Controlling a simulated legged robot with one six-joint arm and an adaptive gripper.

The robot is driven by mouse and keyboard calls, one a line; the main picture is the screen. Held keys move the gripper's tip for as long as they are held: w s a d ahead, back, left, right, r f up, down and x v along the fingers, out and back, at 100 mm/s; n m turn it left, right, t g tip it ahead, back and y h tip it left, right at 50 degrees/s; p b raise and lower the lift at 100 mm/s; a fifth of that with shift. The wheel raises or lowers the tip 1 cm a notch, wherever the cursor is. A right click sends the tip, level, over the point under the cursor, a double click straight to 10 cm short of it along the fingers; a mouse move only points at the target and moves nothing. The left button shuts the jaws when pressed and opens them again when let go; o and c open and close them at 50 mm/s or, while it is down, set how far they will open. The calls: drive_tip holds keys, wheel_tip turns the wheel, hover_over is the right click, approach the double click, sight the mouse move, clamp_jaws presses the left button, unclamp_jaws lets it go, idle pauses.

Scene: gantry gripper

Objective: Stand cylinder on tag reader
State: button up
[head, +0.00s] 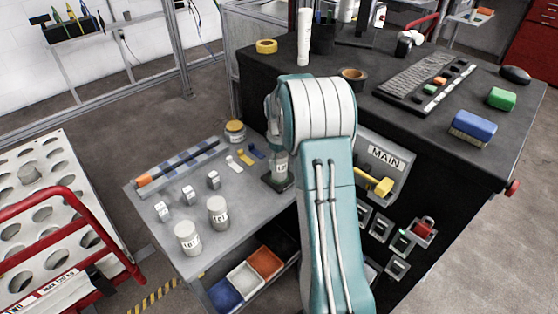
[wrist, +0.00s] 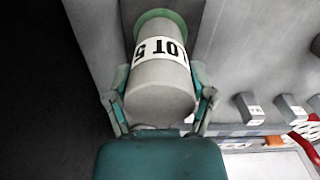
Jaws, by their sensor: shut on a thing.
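A grey cylinder (wrist: 160,90) with a white "LOT 5" band sits between the two teal fingers of my gripper (wrist: 163,88), which is shut on it. In the head view the cylinder (head: 281,168) is upright over a small dark pad (head: 270,184), which looks like the tag reader, at the right side of the grey table. I cannot tell whether its base touches the pad. My arm hides most of the gripper there. A green round edge shows at the far end of the cylinder in the wrist view; whose part it is, I cannot tell.
Two more labelled cylinders (head: 187,238) (head: 218,212) stand at the grey table's front, near small numbered blocks (head: 188,195). A yellow-lidded jar (head: 235,131) stands behind. The black bench (head: 260,90) rises close on the right. Bins (head: 264,262) lie below the table.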

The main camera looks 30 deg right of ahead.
drive_tip(key=o, duration=1.3)
drive_tip(key=shift+f, duration=0.1)
drive_tip(key=shift+c, duration=0.2)
wheel_tip(320, 180, up, 12)
drive_tip(key=shift+a+r, duration=0.1)
drive_tip(key=shift+r, duration=0.05)
drive_tip(key=s+a+r+m+t, duration=0.2)
drive_tip(key=s+a+r+t, duration=0.1)
drive_tip(key=s+a+r, duration=0.85)
drive_tip(key=s+a+f+t, duration=0.1)
drive_tip(key=s+a+f, duration=0.1)
drive_tip(key=s+a, duration=0.3)
drive_tip(key=s+a+f+m+t, duration=0.1)
drive_tip(key=s+a, duration=0.5)
drive_tip(key=s, duration=0.5)
drive_tip(key=shift+s+f+t, duration=0.3)
drive_tip(key=shift+f, duration=0.05)
